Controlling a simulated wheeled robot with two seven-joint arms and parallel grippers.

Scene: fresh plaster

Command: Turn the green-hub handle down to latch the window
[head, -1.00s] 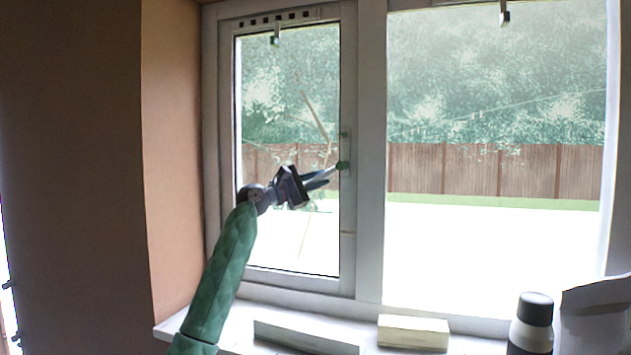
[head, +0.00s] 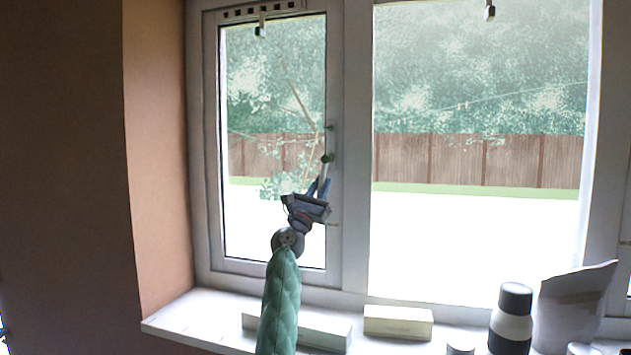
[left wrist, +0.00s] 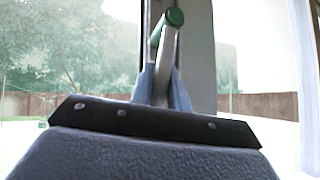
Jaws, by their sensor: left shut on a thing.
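The window handle has a green hub (head: 327,158) on the right-hand stile of the narrow left window sash (head: 333,240). My left gripper (head: 320,188) is just below the hub, with its fingers pointing up. It is shut on the handle's lever, which hangs down and slightly left from the hub. In the left wrist view the pale grey lever (left wrist: 163,65) runs from the green hub (left wrist: 174,17) down between the two fingers. The fingers and wrist hide the lever's lower end. The sash looks flush in its frame. My right gripper is not in view.
On the white sill (head: 190,318) stand a long pale box (head: 322,332), a cream block (head: 398,322), a black-and-white bottle (head: 512,318) and a grey pouch (head: 568,300). A brown wall reveal (head: 158,150) is at the left.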

